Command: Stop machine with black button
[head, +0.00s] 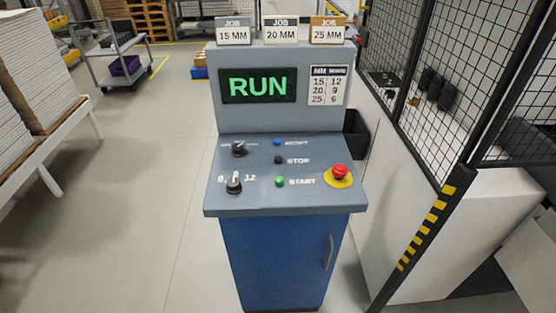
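The black STOP button (278,160) sits on the sloped grey panel (245,200) of a blue control cabinet (275,255). A blue button (277,142) is just above it and a green START button (280,182) just below it. The screen (258,85) above the panel reads RUN in green. A red emergency stop button (339,171) on a yellow base is at the panel's right. Two dark rotary knobs, the upper (239,149) and the lower (234,186), are at the left. Neither of my grippers shows in the head view.
A black mesh fence (390,60) with a black-and-yellow striped post (425,228) stands close on the right. Stacked white boards (25,80) lie on a rack at the left. A cart (120,60) stands at the back left. The floor left of the cabinet is clear.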

